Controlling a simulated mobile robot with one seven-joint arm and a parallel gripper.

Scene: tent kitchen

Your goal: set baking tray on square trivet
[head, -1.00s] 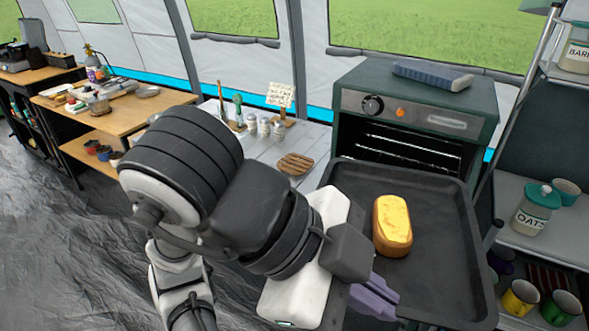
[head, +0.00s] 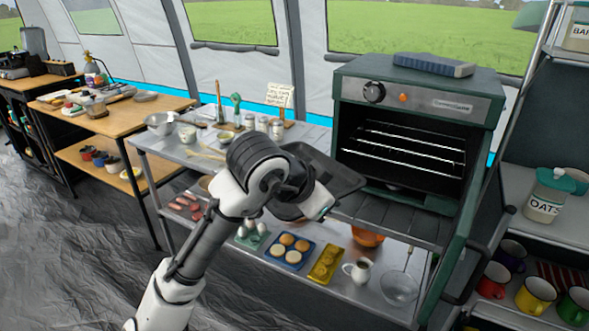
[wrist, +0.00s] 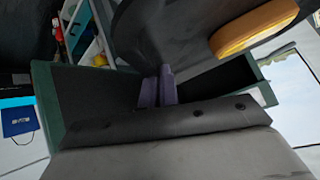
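The dark baking tray (head: 338,178) is in the air over the right part of the grey table in the head view, just left of the oven. It also fills the top of the wrist view (wrist: 150,30), with a golden loaf (wrist: 252,28) on it. My gripper (wrist: 158,86) has its purple fingers closed on the tray's edge. The fingers are hidden by my arm in the head view, as is the loaf. The square trivet is not visible now; the tray and my arm cover that area. I cannot tell whether the tray touches anything.
The oven (head: 418,105) stands open and empty, its door lowered, with a blue-grey item on top. Jars (head: 262,124), a sign and utensils stand at the table's back; bowls stand at its left. Below are egg cups, buns and a jug (head: 357,270). A shelf with mugs is at right.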

